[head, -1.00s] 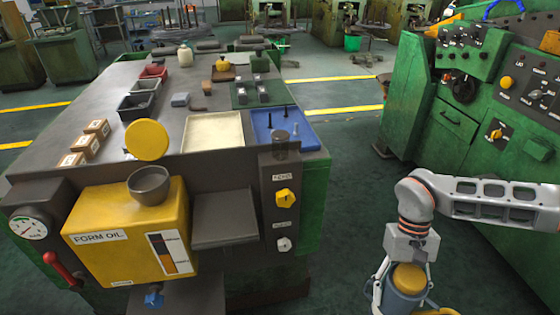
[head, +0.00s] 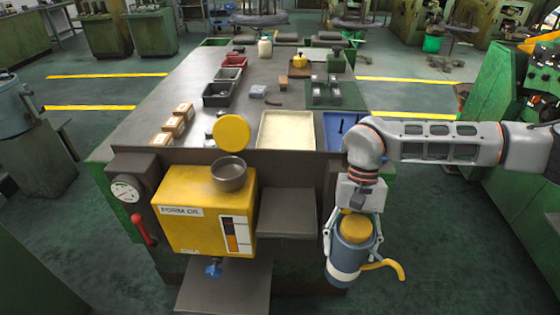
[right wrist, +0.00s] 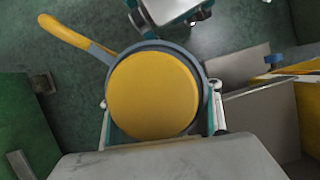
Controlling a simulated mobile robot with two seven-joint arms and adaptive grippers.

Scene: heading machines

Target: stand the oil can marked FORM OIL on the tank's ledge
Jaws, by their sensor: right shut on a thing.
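The oil can (head: 351,258) is blue-grey with a pale band, a round yellow lid and a yellow handle or spout. My right gripper (head: 354,248) is shut around it and holds it roughly upright, right of the tank. In the right wrist view the lid (right wrist: 153,94) hides most of the can; no lettering on the can is readable. The yellow tank (head: 182,215) bears the FORM OIL label, with a grey cup and raised yellow cap on top. A grey ledge (head: 287,212) juts out at its right; a lower grey plate (head: 228,288) lies beneath. My left gripper is out of view.
The workbench (head: 190,90) behind holds trays, bins and small boxes. A gauge (head: 125,190) and red lever (head: 143,229) are left of the tank. A blue tap (head: 213,270) hangs below it. Green machines stand at right; open floor lies beside the bench.

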